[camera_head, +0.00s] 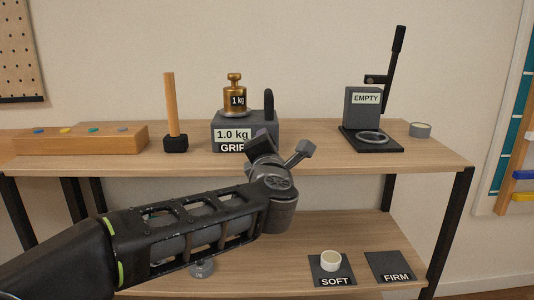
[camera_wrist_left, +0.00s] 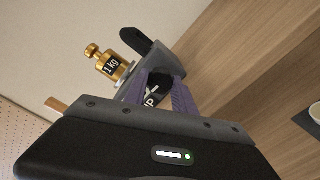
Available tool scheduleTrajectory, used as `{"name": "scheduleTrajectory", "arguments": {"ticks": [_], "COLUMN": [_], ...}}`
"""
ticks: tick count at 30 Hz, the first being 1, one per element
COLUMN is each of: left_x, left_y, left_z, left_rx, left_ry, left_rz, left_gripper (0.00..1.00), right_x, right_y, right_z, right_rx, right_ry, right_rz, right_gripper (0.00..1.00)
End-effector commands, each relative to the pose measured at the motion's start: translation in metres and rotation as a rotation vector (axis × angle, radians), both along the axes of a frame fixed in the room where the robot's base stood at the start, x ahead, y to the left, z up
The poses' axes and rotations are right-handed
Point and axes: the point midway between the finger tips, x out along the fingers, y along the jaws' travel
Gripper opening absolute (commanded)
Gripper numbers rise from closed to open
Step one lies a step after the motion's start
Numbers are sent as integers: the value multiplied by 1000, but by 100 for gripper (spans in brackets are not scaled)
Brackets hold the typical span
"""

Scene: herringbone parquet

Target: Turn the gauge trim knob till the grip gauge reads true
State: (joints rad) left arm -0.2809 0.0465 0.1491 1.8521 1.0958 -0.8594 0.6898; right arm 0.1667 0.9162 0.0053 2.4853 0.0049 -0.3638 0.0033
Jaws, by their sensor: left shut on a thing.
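The grip gauge (camera_head: 222,124) is a grey box on the upper shelf with a "GRIP" label partly covered by my gripper. Its display reads 1.0 kg. A brass weight (camera_head: 235,98) marked 1 kg stands on top; it also shows in the left wrist view (camera_wrist_left: 108,62). A black upright piece (camera_head: 268,103) rises at the gauge's right. My left gripper (camera_head: 260,142) is at the gauge's front right. In the left wrist view its purple fingers (camera_wrist_left: 160,92) close around a small dark part at the gauge's front, apparently the trim knob, mostly hidden. My right gripper is not in view.
On the upper shelf, a wooden block (camera_head: 80,139) and a post (camera_head: 169,105) stand left; an "EMPTY" lever device (camera_head: 362,108) and a small round tin (camera_head: 420,130) stand right. Below lie SOFT (camera_head: 333,280) and FIRM (camera_head: 391,267) pads, a pale ring on SOFT.

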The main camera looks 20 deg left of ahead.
Motion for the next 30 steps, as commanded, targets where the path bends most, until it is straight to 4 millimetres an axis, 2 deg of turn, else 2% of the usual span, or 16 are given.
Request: {"name": "scheduleTrajectory", "arguments": {"ticks": [5, 18, 19, 26, 30], "left_x": [0, 0, 0, 0, 0], "left_y": [0, 0, 0, 0, -1], "left_z": [-2, -2, -2, -1, -2], "left_rx": [-43, -54, -54, -53, -53], "left_ry": [-13, -15, -15, -16, -14], "left_rz": [0, 0, 0, 0, -1], "left_gripper": [0, 0, 34, 53, 53], "right_x": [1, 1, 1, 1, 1], "right_y": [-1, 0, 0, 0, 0], "right_z": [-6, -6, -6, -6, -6], "right_rx": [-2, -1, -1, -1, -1], "right_ry": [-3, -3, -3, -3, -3], "right_rz": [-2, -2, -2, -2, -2], "right_gripper": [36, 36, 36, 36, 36]}}
